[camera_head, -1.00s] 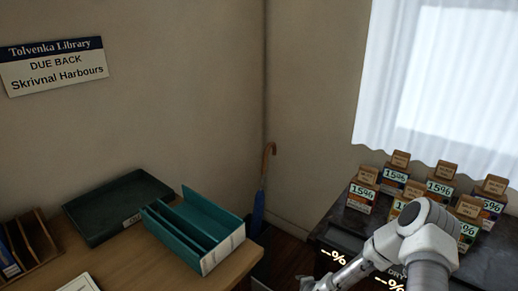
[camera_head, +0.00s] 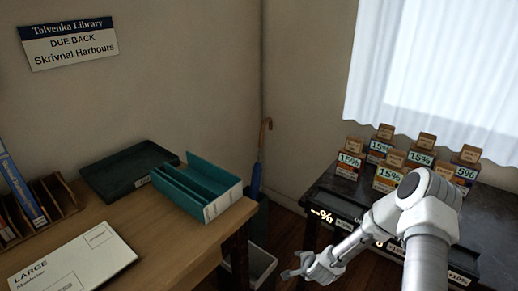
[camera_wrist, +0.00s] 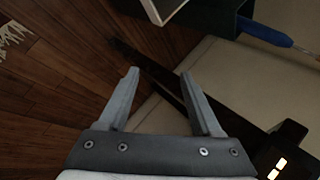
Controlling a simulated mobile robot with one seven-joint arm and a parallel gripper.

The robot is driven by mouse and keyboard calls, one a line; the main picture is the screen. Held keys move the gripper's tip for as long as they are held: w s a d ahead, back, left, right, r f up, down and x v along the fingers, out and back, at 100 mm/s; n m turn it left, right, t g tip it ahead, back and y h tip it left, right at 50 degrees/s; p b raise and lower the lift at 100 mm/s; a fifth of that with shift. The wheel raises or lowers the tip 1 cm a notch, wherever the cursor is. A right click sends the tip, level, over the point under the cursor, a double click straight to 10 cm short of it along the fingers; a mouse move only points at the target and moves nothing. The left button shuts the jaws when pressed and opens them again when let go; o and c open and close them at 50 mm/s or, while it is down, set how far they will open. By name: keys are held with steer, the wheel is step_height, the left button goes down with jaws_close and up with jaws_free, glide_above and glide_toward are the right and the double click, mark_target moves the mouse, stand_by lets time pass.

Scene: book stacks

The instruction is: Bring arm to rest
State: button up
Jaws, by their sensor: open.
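My arm (camera_head: 430,230) reaches down in the right half of the head view, between the wooden desk and the dark table. My gripper (camera_head: 292,273) hangs low over the wooden floor and is clear of both tables. In the wrist view my gripper (camera_wrist: 158,75) shows two grey fingers spread apart with nothing between them. Floorboards and the foot of the wall lie beyond the fingers.
The desk (camera_head: 130,215) at left bears a large envelope (camera_head: 72,262), a dark tray (camera_head: 128,171) and a teal divided box (camera_head: 200,187). A white bin (camera_head: 262,266) and an umbrella (camera_head: 258,165) stand beside it. Several small labelled boxes (camera_head: 389,178) stand on the dark table (camera_head: 490,215).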

steer(key=s+r+n+g, duration=0.1)
steer(key=s+r+n, duration=0.15)
steer(key=r, duration=0.65)
steer(key=s+r+n, duration=0.1)
steer(key=r+n, duration=0.3)
steer(key=r, duration=0.6)
steer(key=s+r+n+g, duration=0.1)
steer(key=r+n, duration=0.2)
steer(key=r, duration=0.6)
steer(key=s+r+n+h, duration=0.1)
steer(key=s+r+n, duration=0.2)
steer(key=s+r, duration=0.75)
steer(key=s+r+n, duration=0.3)
steer(key=s+r, duration=0.4)
steer(key=s, duration=0.6)
step_height(320, 180, up, 18)
steer(key=s+p, duration=0.1)
steer(key=p, duration=1.7)
steer(key=shift+r+p, duration=0.2)
steer(key=shift+p, duration=0.1)
steer(key=shift+s+a, duration=0.1)
steer(key=shift+c, duration=1.2)
steer(key=shift+a, duration=0.1)
